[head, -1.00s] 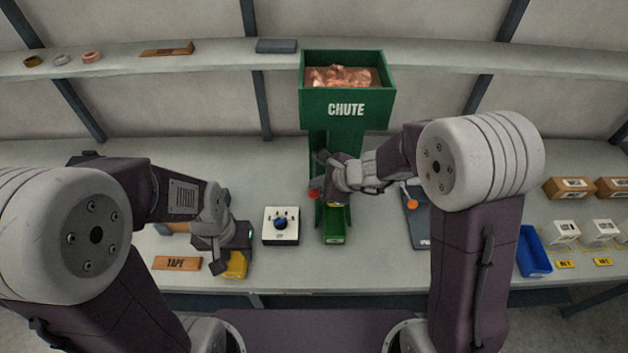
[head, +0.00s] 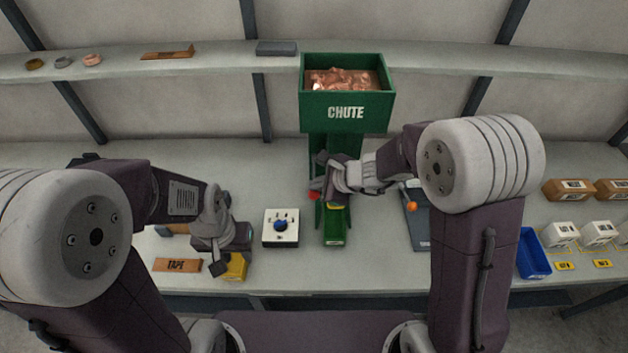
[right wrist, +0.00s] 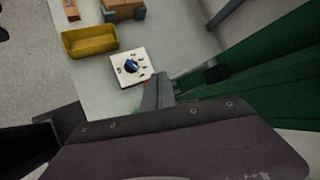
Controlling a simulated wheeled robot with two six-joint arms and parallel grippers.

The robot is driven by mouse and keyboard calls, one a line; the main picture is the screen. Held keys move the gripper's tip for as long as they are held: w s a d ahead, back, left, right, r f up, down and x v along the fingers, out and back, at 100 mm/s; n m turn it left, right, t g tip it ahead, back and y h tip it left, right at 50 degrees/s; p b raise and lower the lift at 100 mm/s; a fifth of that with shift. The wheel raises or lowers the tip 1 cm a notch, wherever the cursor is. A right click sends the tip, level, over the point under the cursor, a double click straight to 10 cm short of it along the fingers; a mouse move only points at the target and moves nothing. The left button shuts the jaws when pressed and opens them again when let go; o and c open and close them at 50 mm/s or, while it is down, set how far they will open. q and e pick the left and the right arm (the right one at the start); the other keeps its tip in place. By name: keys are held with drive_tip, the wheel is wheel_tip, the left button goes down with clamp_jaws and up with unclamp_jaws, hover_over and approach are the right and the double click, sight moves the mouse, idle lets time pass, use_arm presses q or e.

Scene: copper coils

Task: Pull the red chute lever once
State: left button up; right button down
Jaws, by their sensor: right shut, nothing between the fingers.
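The green chute (head: 346,112) stands at the middle of the bench, with copper-coloured pieces in its top bin. A small part of the red lever (head: 313,196) shows at the left side of the chute; the rest is hidden by my right gripper (head: 322,190). That gripper is shut with nothing in it, right beside the red part; contact cannot be told. In the right wrist view its fingers (right wrist: 158,92) point up beside the green chute wall (right wrist: 250,72). My left gripper (head: 220,262) hangs by a yellow bin (head: 236,268); its fingers are unclear.
A white box with a blue knob (head: 281,228) stands just left of the chute. A wooden TAPE plate (head: 177,265) lies at left. A dark board (head: 417,222), a blue tray (head: 533,252) and several boxes are at right. A shelf (head: 210,62) runs behind.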

drive_tip(key=shift+w+r+p, duration=0.2)
drive_tip(key=shift+r+p, duration=1.65)
drive_tip(key=shift+r, duration=0.4)
drive_tip(key=r+p, duration=0.4)
drive_tip(key=r, duration=0.1)
drive_tip(key=shift+w, duration=0.25)
drive_tip(key=shift+f, duration=0.1)
drive_tip(key=s+d+f+n+g+h+b, duration=0.4)
drive_tip(key=s+d+f+n+h+b, duration=0.1)
drive_tip(key=s+d+f+n+b, duration=1)
drive_tip(key=s+d+f+n, duration=0.2)
drive_tip(key=s+f+n, duration=0.1)
drive_tip(key=s, duration=0.1)
drive_tip(key=shift+s+f+n+g+h, duration=0.15)
drive_tip(key=shift+f+n+g+h, duration=0.15)
drive_tip(key=shift+f+n+h, duration=0.1)
